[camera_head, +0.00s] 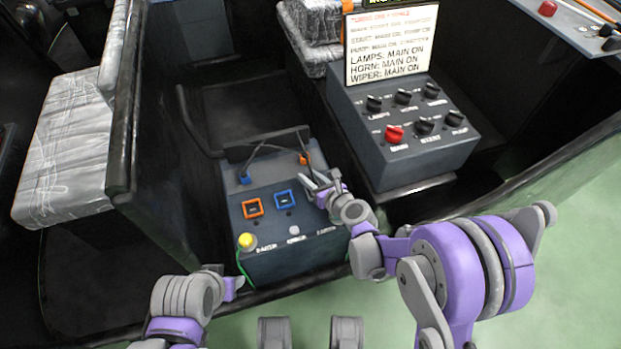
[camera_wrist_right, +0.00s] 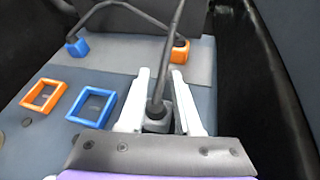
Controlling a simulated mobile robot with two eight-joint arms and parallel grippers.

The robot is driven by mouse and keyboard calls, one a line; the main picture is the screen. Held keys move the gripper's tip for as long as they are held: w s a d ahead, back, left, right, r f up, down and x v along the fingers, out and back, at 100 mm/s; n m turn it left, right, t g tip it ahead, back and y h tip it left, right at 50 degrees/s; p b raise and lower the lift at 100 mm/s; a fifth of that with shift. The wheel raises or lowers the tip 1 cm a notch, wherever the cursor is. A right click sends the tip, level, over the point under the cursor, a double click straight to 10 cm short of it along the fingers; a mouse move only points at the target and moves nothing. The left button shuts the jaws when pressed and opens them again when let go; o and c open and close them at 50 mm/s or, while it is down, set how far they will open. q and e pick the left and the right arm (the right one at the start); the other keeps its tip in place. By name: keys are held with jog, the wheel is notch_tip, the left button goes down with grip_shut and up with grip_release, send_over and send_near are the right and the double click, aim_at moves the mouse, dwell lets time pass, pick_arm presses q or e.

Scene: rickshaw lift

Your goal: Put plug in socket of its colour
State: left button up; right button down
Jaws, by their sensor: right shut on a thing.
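An orange square socket (camera_head: 252,207) and a blue square socket (camera_head: 285,199) are on the grey box; both look empty. A blue plug (camera_wrist_right: 76,46) and an orange plug (camera_wrist_right: 180,52) stand behind them on the box, with dark cables rising. My right gripper (camera_wrist_right: 160,85) is right of the blue socket, in front of the orange plug. It is shut on a grey block (camera_wrist_right: 158,119) with a dark rod or cable rising from it. My left gripper (camera_head: 236,284) is low at the box's front left; its fingers are unclear.
A yellow button (camera_head: 246,241) and a green wire (camera_head: 241,274) are at the box's front left. A larger control box (camera_head: 375,155) with knobs and a sign (camera_head: 390,45) stands to the right. A dark wall (camera_head: 160,190) is at left.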

jog(key=shift+f, duration=0.15)
jog(key=shift+f, duration=0.15)
jog(key=c, duration=0.6)
grip_release()
